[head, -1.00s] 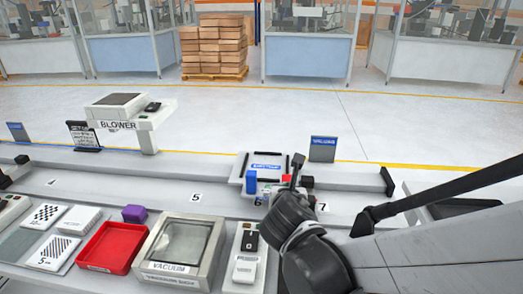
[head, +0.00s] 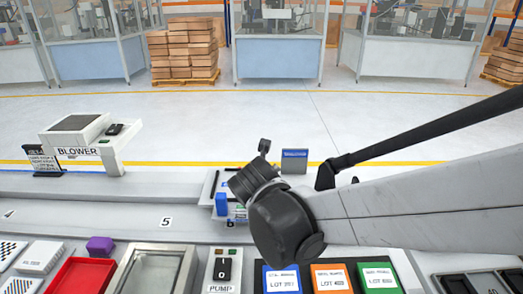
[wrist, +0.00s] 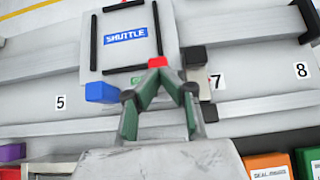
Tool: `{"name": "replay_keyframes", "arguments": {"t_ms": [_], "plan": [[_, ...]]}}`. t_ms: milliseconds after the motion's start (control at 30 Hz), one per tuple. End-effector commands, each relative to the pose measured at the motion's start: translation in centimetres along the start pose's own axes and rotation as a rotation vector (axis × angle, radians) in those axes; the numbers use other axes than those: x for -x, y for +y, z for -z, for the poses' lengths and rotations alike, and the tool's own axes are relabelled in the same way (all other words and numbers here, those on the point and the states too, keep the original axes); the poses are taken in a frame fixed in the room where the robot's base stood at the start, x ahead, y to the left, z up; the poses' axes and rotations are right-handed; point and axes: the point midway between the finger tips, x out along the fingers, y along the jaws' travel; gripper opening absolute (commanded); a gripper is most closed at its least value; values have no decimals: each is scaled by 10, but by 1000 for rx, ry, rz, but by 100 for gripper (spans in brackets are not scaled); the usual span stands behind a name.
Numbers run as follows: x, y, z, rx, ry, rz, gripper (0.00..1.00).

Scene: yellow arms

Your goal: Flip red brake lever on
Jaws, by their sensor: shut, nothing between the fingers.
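A small red part (wrist: 157,62), which looks like the brake lever's end, shows at the near edge of the white shuttle plate (wrist: 108,68) in the wrist view. My gripper (wrist: 159,80) is shut and empty, with its dark green fingertips right at the red part. I cannot tell whether they touch it, and the fingers hide what lies below. In the head view my dark wrist covers the red part and most of the shuttle. Which way the lever is set is not clear.
A blue block (wrist: 100,92) sticks out at the shuttle's near left corner, also seen in the head view (head: 221,203). A dark block (wrist: 194,58) is at its right. The rail beside the label 5 (head: 165,222) is clear. A pump switch panel (head: 222,268) and lot boxes (head: 332,278) stand nearer.

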Motion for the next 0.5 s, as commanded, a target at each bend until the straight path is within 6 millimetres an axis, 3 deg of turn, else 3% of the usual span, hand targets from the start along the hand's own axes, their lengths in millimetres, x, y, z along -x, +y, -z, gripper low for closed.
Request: {"name": "replay_keyframes", "arguments": {"t_ms": [500], "plan": [[-9,0,-10,0,-1,1,0]]}}
